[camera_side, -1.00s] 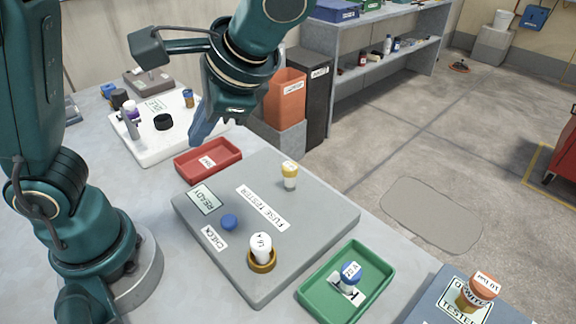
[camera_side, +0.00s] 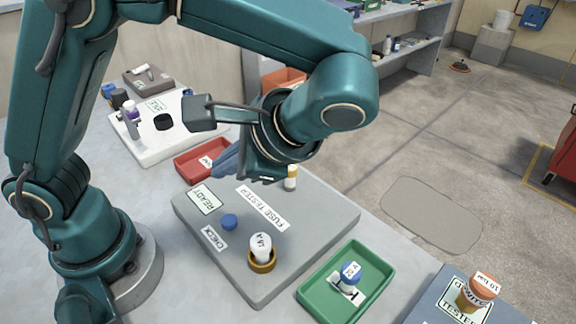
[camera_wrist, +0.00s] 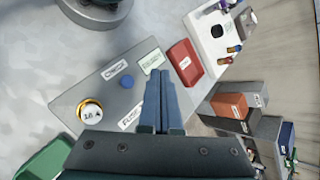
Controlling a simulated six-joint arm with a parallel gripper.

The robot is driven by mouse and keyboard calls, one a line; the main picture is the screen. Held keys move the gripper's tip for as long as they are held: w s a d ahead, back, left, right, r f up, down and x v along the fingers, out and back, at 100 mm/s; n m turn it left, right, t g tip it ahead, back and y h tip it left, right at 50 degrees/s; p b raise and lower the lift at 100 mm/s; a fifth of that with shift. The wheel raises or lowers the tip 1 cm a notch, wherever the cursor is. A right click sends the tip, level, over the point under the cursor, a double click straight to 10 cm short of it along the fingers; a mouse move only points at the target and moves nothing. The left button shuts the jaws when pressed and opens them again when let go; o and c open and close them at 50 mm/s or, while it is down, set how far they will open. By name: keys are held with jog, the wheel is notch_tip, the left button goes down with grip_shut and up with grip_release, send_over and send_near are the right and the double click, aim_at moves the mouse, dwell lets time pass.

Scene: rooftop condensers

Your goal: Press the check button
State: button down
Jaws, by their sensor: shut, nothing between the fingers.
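The check button is a blue round knob (camera_side: 230,222) beside the CHECK label (camera_side: 214,238) on the grey fuse tester (camera_side: 310,212). The button also shows in the wrist view (camera_wrist: 127,81). A white fuse (camera_side: 261,247) stands upright in a brass-coloured socket (camera_side: 262,263) on the tester's front part. A fuse with a yellow band (camera_side: 291,178) stands at the far side, partly behind my gripper. My gripper (camera_side: 222,164) is shut and empty, above the tester's far left edge near the READY label (camera_side: 204,199), apart from the button.
A red tray (camera_side: 190,157) lies beyond the tester. A green tray (camera_side: 312,293) holding a blue-topped fuse (camera_side: 351,274) lies at the front right. A white board (camera_side: 147,148) with small items stands at the back left. The table left of the tester is clear.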

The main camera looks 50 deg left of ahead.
aim_at(235, 222)
jog(key=shift+f, duration=3.95)
jog(key=shift+f, duration=0.1)
jog(key=shift+f, duration=0.3)
jog(key=shift+f, duration=0.6)
jog(key=shift+r, duration=1.05)
jog(key=shift+r, duration=0.1)
jog(key=shift+r, duration=2.4)
